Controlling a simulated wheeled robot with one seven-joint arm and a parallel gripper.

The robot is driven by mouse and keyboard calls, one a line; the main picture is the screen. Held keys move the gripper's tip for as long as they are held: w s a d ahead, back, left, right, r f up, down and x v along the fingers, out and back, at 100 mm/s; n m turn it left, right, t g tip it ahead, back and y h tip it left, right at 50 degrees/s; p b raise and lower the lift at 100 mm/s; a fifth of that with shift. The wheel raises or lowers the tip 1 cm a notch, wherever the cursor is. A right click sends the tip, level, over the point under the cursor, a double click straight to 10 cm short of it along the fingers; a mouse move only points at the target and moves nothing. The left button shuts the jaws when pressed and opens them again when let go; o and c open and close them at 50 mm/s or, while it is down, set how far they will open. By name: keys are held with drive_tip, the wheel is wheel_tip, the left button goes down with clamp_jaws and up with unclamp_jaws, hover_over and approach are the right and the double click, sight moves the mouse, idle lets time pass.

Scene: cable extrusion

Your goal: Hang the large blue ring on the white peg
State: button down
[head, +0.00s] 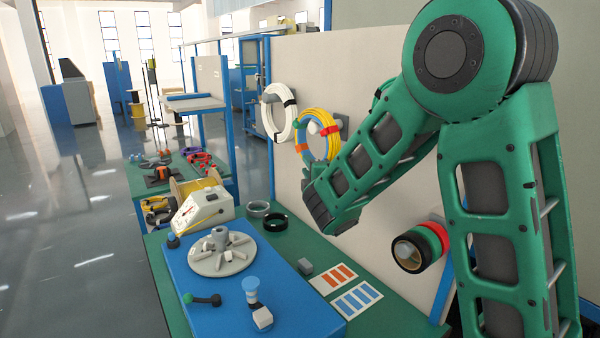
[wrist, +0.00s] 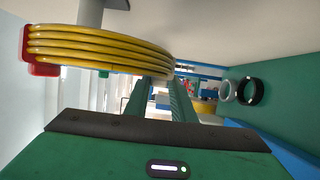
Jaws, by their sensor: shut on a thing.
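My gripper (head: 309,183) is just below a yellow coil (head: 320,118) at the wall panel. The coil has a red band and also shows large at the top of the wrist view (wrist: 100,45). A thin blue band (head: 303,151) with an orange tie shows along the coil's lower left, seemingly part of the blue ring. My fingers (wrist: 165,88) are shut on that ring at its lower edge, but the grip is largely hidden. A pale peg (wrist: 88,14) shows above the yellow coil; whether the blue ring is around it cannot be told.
A white coil (head: 268,108) hangs left on the panel (head: 310,60). Red, green and black spools (head: 422,247) sit low right. The bench below holds a grey disc fixture (head: 218,262), a white meter box (head: 203,210) and a black ring (head: 275,223). My arm hides the panel's right part.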

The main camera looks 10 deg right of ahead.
drive_tip(key=shift+w+d+r, duration=0.1)
drive_tip(key=shift+w+d, duration=0.25)
drive_tip(key=shift+d, duration=0.45)
drive_tip(key=shift+w+d, duration=0.3)
drive_tip(key=shift+d, duration=0.5)
drive_tip(key=shift+f, duration=0.6)
drive_tip(key=c, duration=1.4)
unclamp_jaws()
drive_tip(key=shift+f, duration=0.1)
drive_tip(key=shift+c, duration=0.2)
drive_tip(key=s+a, duration=0.3)
drive_tip(key=a, duration=0.6)
drive_tip(key=shift+s, duration=0.35)
